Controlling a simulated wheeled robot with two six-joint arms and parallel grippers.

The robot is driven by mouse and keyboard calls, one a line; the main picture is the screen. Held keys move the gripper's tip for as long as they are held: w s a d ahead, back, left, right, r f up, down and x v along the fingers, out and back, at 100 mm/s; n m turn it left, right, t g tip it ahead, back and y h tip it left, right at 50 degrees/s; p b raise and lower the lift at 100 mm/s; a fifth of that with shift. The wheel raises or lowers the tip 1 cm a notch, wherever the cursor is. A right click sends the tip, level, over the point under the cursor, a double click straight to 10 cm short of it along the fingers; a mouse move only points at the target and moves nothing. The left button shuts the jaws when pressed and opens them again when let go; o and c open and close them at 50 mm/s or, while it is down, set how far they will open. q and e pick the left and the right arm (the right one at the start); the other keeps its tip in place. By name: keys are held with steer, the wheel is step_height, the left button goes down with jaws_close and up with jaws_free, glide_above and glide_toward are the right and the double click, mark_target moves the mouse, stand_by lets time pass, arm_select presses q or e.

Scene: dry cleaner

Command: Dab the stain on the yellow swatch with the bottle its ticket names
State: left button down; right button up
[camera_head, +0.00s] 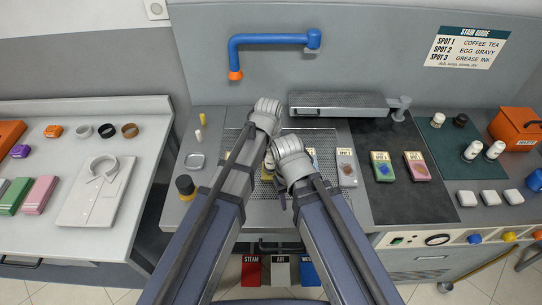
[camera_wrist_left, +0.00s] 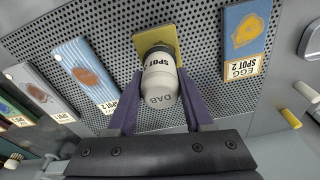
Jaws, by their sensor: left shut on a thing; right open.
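My left gripper (camera_head: 268,112) is shut on a white bottle (camera_wrist_left: 160,82) with a dark band, marked SPOT and DAB; its number is not readable. In the left wrist view, the bottle's far end is over the yellow swatch (camera_wrist_left: 168,36) on the perforated plate (camera_wrist_left: 205,60). The bottle hides most of this swatch, including its stain and ticket, and I cannot tell whether they touch. My right gripper (camera_head: 288,152) is open just below the left one in the head view, over the plate.
A blue swatch (camera_wrist_left: 246,33) ticketed EGG SPOT 2 and a striped swatch (camera_wrist_left: 84,72) flank the yellow one. Other swatches lie on the dark mat (camera_head: 408,195). Several white bottles (camera_head: 472,151) stand at right under the stain guide (camera_head: 467,47). A blue spout arm (camera_head: 268,38) is behind.

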arm_select(q)
steer(key=shift+f+b, duration=0.55)
steer(key=shift+b, duration=0.05)
arm_select(e)
steer(key=shift+f, duration=0.55)
stand_by(0.9)
arm_select(q)
step_height(320, 180, up, 7)
steer(key=p, duration=0.7)
arm_select(e)
step_height(320, 180, up, 7)
